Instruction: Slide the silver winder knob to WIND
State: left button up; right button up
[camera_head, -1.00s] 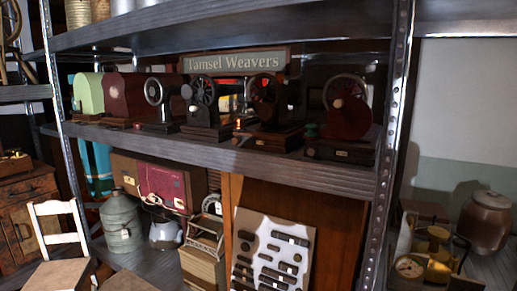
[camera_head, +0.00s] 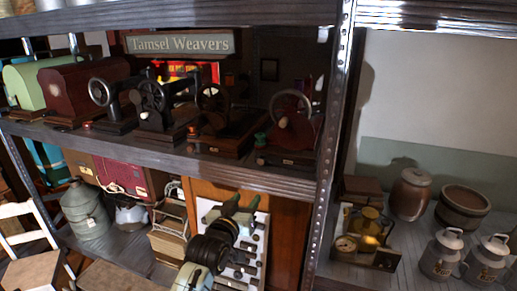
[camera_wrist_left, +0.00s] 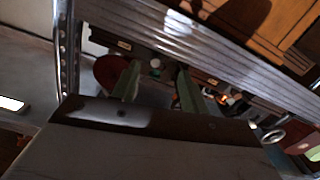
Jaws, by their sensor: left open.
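Several sewing machines stand in a row on the middle shelf. A red one (camera_head: 306,125) at the right end has a silver wheel and a pale round knob (camera_head: 283,122); its red body also shows in the left wrist view (camera_wrist_left: 110,70). A black one (camera_head: 152,96) with a spoked wheel stands left of centre. I cannot pick out the winder knob for certain, and no WIND label is readable. My left gripper (camera_head: 243,207) is open and empty, below the shelf's front edge; its fingers (camera_wrist_left: 157,88) show in the wrist view. My right gripper is not in view.
The shelf edge (camera_head: 180,157) runs above my left gripper, and a metal post (camera_head: 328,150) stands to its right. A white board with dark items (camera_head: 208,213) is behind the gripper. Jars, cans and brass pieces (camera_head: 368,222) stand on the right shelf.

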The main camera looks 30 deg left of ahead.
aim_at(261, 163)
pick_arm(q)
jog(key=w+a+r, duration=0.1)
jog(key=w, duration=0.3)
jog(key=w+a+r, duration=0.1)
jog(key=w, duration=0.3)
jog(key=w+a+r+p, duration=0.1)
jog(key=w, duration=0.3)
jog(key=shift+w+a+r, duration=0.35)
jog(key=shift+r, duration=0.05)
grip_shut()
jog(key=shift+d, duration=0.1)
